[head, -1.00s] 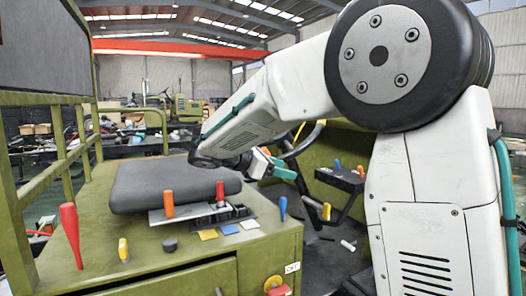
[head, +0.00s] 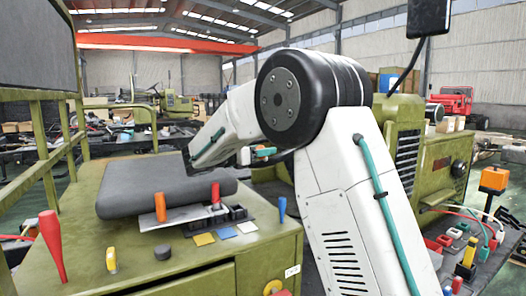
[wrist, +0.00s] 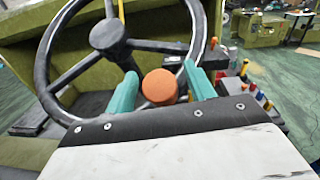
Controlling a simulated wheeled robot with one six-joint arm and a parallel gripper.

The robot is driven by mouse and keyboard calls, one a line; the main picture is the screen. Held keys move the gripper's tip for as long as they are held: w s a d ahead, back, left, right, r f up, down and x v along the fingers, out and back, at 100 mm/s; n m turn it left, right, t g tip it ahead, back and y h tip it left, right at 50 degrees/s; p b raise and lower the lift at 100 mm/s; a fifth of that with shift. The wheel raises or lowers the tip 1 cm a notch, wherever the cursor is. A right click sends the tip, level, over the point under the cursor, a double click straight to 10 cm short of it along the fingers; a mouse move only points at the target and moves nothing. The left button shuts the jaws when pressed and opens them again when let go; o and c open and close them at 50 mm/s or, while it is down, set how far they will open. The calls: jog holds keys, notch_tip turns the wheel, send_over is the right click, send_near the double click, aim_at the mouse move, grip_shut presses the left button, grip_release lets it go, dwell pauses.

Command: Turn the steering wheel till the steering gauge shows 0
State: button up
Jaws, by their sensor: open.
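The black steering wheel (wrist: 146,45) fills the upper left of the wrist view, with its hub and spokes showing. An orange round knob (wrist: 159,87) sits at the near side of its rim. My gripper (wrist: 160,74) is open, with one teal finger on each side of the knob; I cannot tell whether either finger touches it. In the head view my gripper (head: 263,152) shows only as a bit of teal beside my arm, which hides the wheel. I cannot make out the steering gauge in either view.
A dark seat cushion (head: 165,187) lies on the green chassis box. Red, orange, yellow and blue levers stand around it, such as a red lever (head: 52,247). A panel with coloured parts (head: 466,250) is at the right. The wrist view shows a coloured control row (wrist: 240,88) right of the wheel.

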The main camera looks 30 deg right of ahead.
jog(key=shift+d, duration=0.5)
